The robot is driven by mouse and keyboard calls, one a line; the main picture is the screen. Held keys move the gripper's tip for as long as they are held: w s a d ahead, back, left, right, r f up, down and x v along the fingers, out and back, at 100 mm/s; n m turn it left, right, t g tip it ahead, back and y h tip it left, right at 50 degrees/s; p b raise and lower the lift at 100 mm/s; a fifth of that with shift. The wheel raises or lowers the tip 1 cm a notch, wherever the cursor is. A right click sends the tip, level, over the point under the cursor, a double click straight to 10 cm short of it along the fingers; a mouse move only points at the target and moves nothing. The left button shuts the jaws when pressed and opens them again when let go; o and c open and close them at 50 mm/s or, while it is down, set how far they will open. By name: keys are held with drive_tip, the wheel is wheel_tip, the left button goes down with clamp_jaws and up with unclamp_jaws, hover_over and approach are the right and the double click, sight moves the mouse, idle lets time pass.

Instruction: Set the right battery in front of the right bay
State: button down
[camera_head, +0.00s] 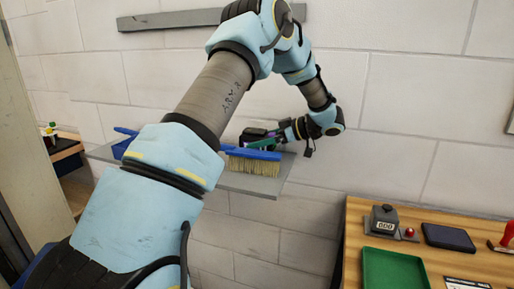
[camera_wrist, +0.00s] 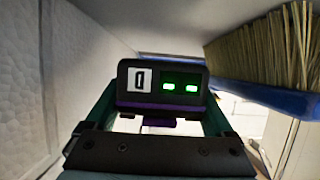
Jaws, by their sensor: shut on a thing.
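My gripper (camera_head: 270,139) reaches over the grey wall shelf (camera_head: 256,187) in the head view. In the wrist view my gripper (camera_wrist: 160,112) has its two greenish fingers closed on either side of a dark box-shaped battery (camera_wrist: 163,92). The battery's face has a white label with a dark mark and two lit green lights, with purple along its lower edge. In the head view the battery (camera_head: 253,134) is small and partly hidden. I cannot tell whether it touches the shelf. No bay can be made out in either view.
A blue brush (camera_head: 253,163) with tan bristles lies at the shelf's front, close beside my gripper; it also shows in the wrist view (camera_wrist: 270,95). The wall is close behind. A wooden bench (camera_head: 355,215) at right holds a green tray (camera_head: 393,270) and a counter device (camera_head: 384,220).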

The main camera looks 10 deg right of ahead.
drive_tip(key=shift+f+p, duration=0.45)
drive_tip(key=shift+f, duration=1.1)
drive_tip(key=shift+f, duration=0.15)
unclamp_jaws()
